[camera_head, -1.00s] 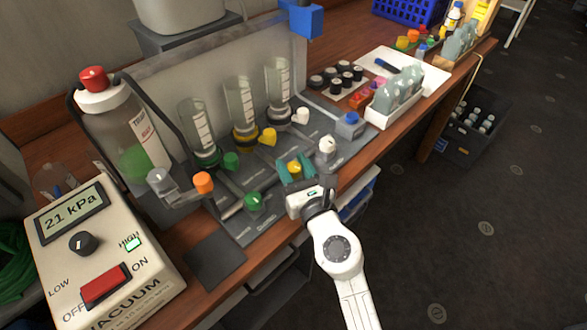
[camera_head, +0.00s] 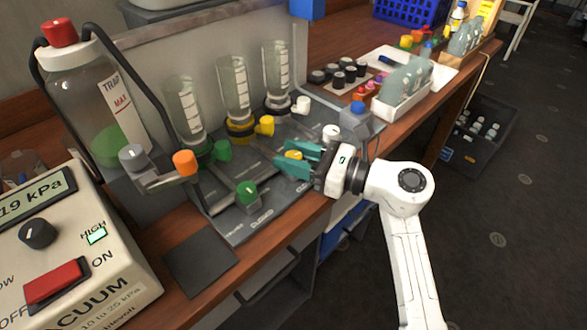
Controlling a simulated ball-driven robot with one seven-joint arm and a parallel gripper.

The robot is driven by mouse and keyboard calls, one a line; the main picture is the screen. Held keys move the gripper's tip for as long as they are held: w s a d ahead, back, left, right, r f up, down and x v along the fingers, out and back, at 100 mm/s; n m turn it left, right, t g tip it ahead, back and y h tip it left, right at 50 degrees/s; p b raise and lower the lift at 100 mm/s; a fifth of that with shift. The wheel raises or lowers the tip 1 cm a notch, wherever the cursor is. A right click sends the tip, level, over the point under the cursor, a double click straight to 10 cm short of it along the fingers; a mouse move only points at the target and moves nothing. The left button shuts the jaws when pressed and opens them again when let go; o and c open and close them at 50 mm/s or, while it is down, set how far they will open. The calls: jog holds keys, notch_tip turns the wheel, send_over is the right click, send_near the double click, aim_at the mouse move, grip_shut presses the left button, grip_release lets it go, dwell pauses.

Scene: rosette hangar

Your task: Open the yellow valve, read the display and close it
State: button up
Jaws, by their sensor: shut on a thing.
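The front yellow valve (camera_head: 293,155) sits on the grey manifold board between a green and a white knob. My gripper (camera_head: 293,158) reaches in from the right, its teal fingers closed around this yellow knob and partly hiding it. A second yellow knob (camera_head: 264,125) stands behind it, at the foot of the middle clear cylinder, free of the gripper. The vacuum unit's display (camera_head: 33,199) is at the left, cut by the frame edge, and reads 19 kPa. A green HIGH light (camera_head: 96,235) is lit on the unit.
A trap bottle (camera_head: 92,105) with a red cap and an orange knob (camera_head: 185,163) stand left of the cylinders. A dark square pad (camera_head: 200,263) lies at the bench's front edge.

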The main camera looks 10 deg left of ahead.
jog(key=n+g+b, duration=0.1)
jog(key=b, duration=0.1)
jog(key=n+g+b, duration=0.1)
jog(key=g+b, duration=0.1)
jog(key=n+g+b, duration=0.1)
jog(key=g+b, duration=0.1)
jog(key=shift+f+y, duration=0.3)
jog(key=shift+f, duration=0.05)
jog(key=shift+r+n+g+b, duration=0.15)
jog(key=shift+n+g+b, duration=0.5)
jog(key=shift+b, duration=0.55)
jog(key=shift+r+g, duration=0.15)
jog(key=shift+g, duration=0.3)
jog(key=o, duration=0.9)
jog(key=d, duration=0.3)
jog(key=w+d, duration=0.1)
jog(key=d, duration=0.6)
jog(key=shift+w+d, duration=0.25)
jog(key=shift+d, duration=0.05)
jog(key=shift+d, duration=0.1)
